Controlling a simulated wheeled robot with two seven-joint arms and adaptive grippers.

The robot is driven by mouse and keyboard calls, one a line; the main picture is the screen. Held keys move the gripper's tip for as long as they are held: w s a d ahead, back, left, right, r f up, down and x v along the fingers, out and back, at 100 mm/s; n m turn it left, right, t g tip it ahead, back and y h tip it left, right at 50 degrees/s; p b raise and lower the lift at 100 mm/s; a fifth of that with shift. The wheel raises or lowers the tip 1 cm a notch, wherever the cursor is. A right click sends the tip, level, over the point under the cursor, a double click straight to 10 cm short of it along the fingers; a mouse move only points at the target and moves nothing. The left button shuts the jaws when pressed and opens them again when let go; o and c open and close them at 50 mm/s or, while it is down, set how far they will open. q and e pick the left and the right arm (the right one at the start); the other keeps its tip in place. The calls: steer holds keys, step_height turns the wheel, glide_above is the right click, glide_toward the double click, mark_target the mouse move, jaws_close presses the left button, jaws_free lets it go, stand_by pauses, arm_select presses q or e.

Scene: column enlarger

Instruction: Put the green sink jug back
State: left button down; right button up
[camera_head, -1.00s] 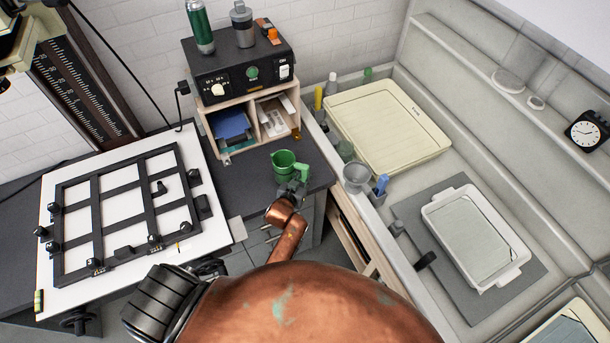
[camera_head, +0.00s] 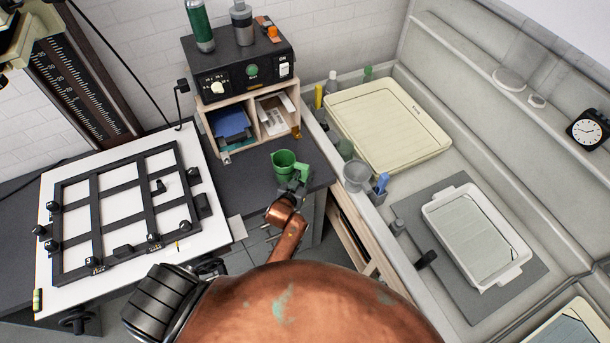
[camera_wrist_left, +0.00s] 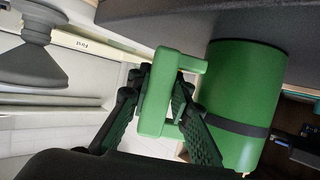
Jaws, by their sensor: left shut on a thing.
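The green jug (camera_head: 284,161) is on or just above the dark counter (camera_head: 246,184), near its right end and in front of the wooden shelf unit. It looks roughly upright. My left gripper (camera_head: 299,184) is at the handle side of the jug. In the left wrist view, my left gripper (camera_wrist_left: 160,105) is shut on the jug's handle, and the jug's body (camera_wrist_left: 240,95) with a dark band is to the right. There the base of the jug meets the dark surface at the top; I cannot tell whether it touches. My right gripper is not in view.
The sink (camera_head: 406,211) lies to the right, with a cream tray (camera_head: 385,120), a clear grey cup (camera_head: 356,175) and a white tray (camera_head: 475,240). A wooden shelf (camera_head: 225,152) with a black control box (camera_head: 240,75) stands behind. The easel board (camera_head: 215,215) is left.

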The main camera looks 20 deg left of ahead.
arm_select(q)
steer(key=c, duration=1.7)
jaws_free()
steer(key=shift+s+r+p, duration=0.3)
steer(key=shift+s+p, duration=0.3)
steer(key=shift+p, duration=0.05)
steer(key=shift+p+v, duration=1.6)
steer(key=shift+v, duration=0.3)
steer(key=shift+p+v, duration=1.1)
steer(key=shift+v, duration=0.3)
